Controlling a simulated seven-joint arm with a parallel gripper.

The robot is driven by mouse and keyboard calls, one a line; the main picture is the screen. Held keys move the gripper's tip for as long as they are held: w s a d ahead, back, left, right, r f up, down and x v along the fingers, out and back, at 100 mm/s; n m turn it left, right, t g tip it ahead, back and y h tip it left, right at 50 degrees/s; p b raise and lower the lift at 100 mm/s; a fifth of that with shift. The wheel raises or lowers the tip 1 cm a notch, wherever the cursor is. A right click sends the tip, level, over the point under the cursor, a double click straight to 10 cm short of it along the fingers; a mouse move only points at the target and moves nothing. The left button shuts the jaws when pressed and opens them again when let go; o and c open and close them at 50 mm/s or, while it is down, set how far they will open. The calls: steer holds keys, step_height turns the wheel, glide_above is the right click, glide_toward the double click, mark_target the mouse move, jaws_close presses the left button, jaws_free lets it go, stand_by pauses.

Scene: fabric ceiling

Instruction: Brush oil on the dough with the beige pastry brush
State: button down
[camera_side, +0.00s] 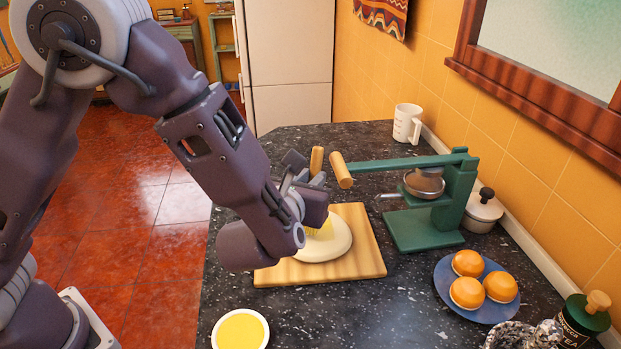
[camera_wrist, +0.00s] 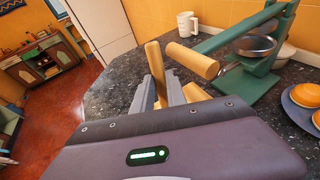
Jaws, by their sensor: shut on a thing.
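The dough (camera_side: 322,243) is a pale round disc on a wooden board (camera_side: 366,262) on the dark counter. The beige pastry brush (camera_side: 317,160) stands roughly upright, its handle rising above my gripper (camera_side: 311,203) and its bristles down at the dough, seemingly touching it. My gripper is shut on the brush; in the wrist view the brush handle (camera_wrist: 155,62) rises between the fingers (camera_wrist: 163,98). A white bowl of yellow oil (camera_side: 240,330) stands at the front left of the counter. My arm hides part of the dough and board.
A green press (camera_side: 459,195) with a wooden-ended lever (camera_side: 341,170) stands right of the board, the lever end close to the brush handle.

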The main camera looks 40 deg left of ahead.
steer(key=shift+f, duration=0.4)
stand_by(0.3)
steer(key=shift+w+a, duration=0.15)
steer(key=shift+w, duration=0.4)
steer(key=shift+s+d, duration=0.15)
steer(key=shift+s, duration=0.45)
steer(key=shift+s+d, duration=0.15)
steer(key=shift+s, duration=0.4)
steer(key=shift+w+a, duration=0.2)
steer(key=shift+w, duration=0.4)
steer(key=shift+w+a, duration=0.15)
steer(key=shift+w, duration=0.4)
steer(key=shift+s+d, duration=0.2)
steer(key=shift+s, duration=0.4)
steer(key=shift+s+d, duration=0.15)
steer(key=shift+s, duration=0.4)
steer(key=shift+w+a, duration=0.2)
steer(key=shift+w, duration=0.4)
steer(key=shift+w+a, duration=0.15)
steer(key=shift+w, duration=0.4)
steer(key=shift+s+d, duration=0.2)
steer(key=shift+s, duration=0.4)
steer(key=shift+s+d, duration=0.15)
steer(key=shift+s, duration=0.4)
